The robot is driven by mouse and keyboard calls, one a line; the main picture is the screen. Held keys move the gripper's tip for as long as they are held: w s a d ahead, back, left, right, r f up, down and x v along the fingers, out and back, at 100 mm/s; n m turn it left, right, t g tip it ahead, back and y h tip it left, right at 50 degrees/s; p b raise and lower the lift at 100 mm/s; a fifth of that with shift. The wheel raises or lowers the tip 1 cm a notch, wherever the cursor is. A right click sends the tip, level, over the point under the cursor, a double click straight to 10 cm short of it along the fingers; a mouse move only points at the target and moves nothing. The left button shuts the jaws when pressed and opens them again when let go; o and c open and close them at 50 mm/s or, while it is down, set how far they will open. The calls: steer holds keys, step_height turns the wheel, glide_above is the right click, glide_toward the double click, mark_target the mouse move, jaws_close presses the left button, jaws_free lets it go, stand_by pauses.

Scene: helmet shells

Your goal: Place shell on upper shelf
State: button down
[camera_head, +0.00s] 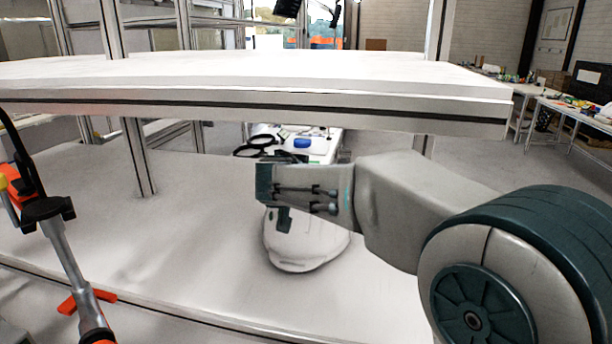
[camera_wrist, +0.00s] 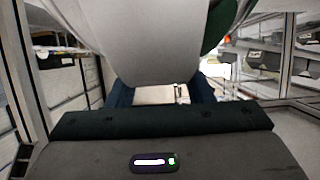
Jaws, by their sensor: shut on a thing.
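A white helmet shell (camera_head: 300,248) is under and behind my gripper (camera_head: 278,208) in the head view, low over the lower shelf (camera_head: 190,235). I cannot tell whether it touches that shelf. My gripper is shut on the shell; its fingertips are partly hidden. In the wrist view the shell (camera_wrist: 150,45) is a large pale surface filling the upper middle, between the dark fingers (camera_wrist: 162,92). The upper shelf (camera_head: 250,75) is a white board above my gripper, and its visible top is bare.
Metal posts (camera_head: 137,155) stand between the shelves at the left. A tool with orange parts (camera_head: 75,265) stands at the front left. A table with a blue item (camera_head: 302,143) is behind.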

steer(key=c, duration=0.7)
jaws_free()
steer(key=shift+s+r, duration=0.15)
steer(key=b+v, duration=0.1)
steer(key=v, duration=1)
steer(key=shift+s+a+r+b, duration=0.1)
steer(key=shift+s+b, duration=0.2)
